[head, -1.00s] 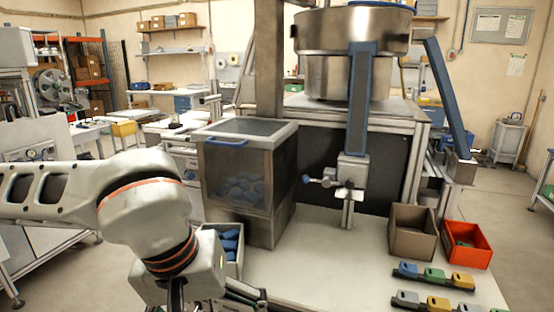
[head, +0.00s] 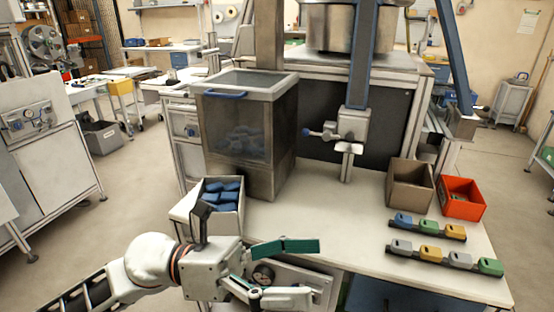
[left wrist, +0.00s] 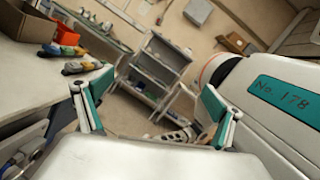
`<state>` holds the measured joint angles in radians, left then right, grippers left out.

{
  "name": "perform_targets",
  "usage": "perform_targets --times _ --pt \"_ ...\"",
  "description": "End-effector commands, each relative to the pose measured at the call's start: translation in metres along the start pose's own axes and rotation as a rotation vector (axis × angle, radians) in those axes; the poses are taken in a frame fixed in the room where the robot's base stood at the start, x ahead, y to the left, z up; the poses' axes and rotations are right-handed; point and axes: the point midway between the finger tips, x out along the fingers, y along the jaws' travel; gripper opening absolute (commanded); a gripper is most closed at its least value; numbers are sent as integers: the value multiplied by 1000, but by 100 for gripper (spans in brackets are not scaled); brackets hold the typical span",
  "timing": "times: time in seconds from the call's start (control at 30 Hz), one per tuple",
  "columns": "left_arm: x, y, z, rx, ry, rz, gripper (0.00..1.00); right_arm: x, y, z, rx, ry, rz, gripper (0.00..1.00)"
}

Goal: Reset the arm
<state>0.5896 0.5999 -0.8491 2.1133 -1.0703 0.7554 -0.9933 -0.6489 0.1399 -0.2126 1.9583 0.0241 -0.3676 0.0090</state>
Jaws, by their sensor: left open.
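My left arm comes in from the lower left in the head view. My left gripper (head: 296,270) is in front of the table's near edge, its fingers pointing right and spread apart. In the left wrist view the two green-padded fingers (left wrist: 152,112) are wide apart with nothing between them. My right gripper is not in view.
A light box of blue parts (head: 222,193) stands on the table (head: 320,215) behind the gripper. A brown bin (head: 411,185), an orange bin (head: 463,198) and two rows of coloured pieces (head: 446,258) are at the right. The table's middle is clear.

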Motion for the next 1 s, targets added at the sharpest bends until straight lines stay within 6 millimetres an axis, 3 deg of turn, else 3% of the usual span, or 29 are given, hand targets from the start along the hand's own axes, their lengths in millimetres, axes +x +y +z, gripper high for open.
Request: perform_targets --times 0.13,0.27,0.37,0.53,0.67,0.8,1.0 --pt "-39 47 2 -336 -251 139 94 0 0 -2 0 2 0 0" --pt "-87 91 -14 -623 -466 262 94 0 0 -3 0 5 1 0" --pt "-133 123 -40 -842 -635 361 94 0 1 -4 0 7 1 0" --pt "-217 159 -112 -1186 -919 529 94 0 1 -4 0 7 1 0" --pt "-278 167 -178 -1407 -1121 652 94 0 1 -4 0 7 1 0" --pt "-336 157 -251 -1604 -1326 780 94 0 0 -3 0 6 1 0" --pt "-392 128 -328 -1778 -1543 915 94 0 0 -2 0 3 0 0"
